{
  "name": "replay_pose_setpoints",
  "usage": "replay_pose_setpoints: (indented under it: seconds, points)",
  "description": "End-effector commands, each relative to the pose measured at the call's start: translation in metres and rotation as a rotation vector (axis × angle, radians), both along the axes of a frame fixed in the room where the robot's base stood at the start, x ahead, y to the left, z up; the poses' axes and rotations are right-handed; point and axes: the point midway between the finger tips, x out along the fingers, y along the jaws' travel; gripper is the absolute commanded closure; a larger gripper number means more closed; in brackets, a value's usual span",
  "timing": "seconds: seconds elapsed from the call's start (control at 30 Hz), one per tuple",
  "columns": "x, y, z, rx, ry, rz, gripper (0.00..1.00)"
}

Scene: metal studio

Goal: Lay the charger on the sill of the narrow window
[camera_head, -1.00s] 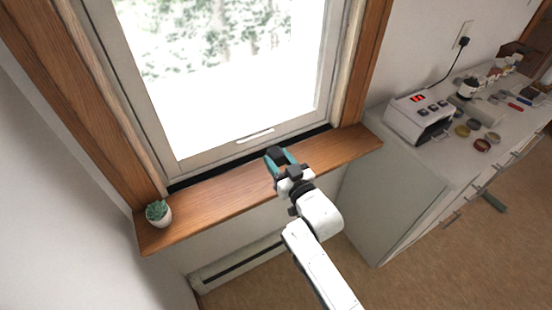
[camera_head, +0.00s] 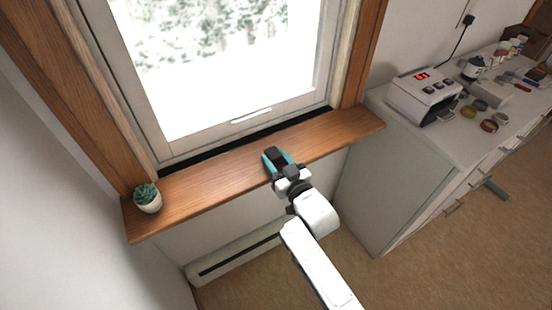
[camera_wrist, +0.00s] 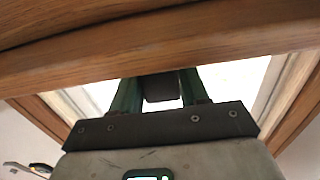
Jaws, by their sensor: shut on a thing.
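The charger is a small dark block (camera_head: 273,155) held between the teal fingers of my gripper (camera_head: 278,160). In the wrist view the charger (camera_wrist: 160,86) sits between the two green-looking fingers (camera_wrist: 159,92), which are shut on it. The brown wooden sill (camera_head: 212,180) runs below the narrow window (camera_head: 225,60). In the head view my gripper and the charger overlap the sill's middle, right of its centre. I cannot tell whether the charger touches the sill. In the wrist view a wooden band (camera_wrist: 150,50) crosses above the charger.
A small potted succulent (camera_head: 147,198) stands at the sill's left end. The sill is bare between it and my gripper, and also to the right. A white cabinet (camera_head: 390,190) at the right carries a white device with a red display (camera_head: 425,95) and several small items.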

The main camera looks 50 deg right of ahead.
Motion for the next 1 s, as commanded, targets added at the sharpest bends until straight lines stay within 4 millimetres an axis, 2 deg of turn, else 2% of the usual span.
replay_pose_setpoints:
  seconds: [0.3,0.33,0.6,0.87,1.0]
  points:
    - [0.0,-0.0002,-0.0013,0.0,-0.001,0.0,1.0]
    - [0.0,-0.0002,-0.0013,0.0,-0.001,0.0,0.53]
    - [0.0,-0.0002,-0.0013,0.0,-0.001,0.0,0.27]
    - [-0.0006,0.0001,-0.0017,0.0,0.0,0.0,0.26]
    - [-0.0078,0.003,-0.0014,0.001,0.0,0.0,0.26]
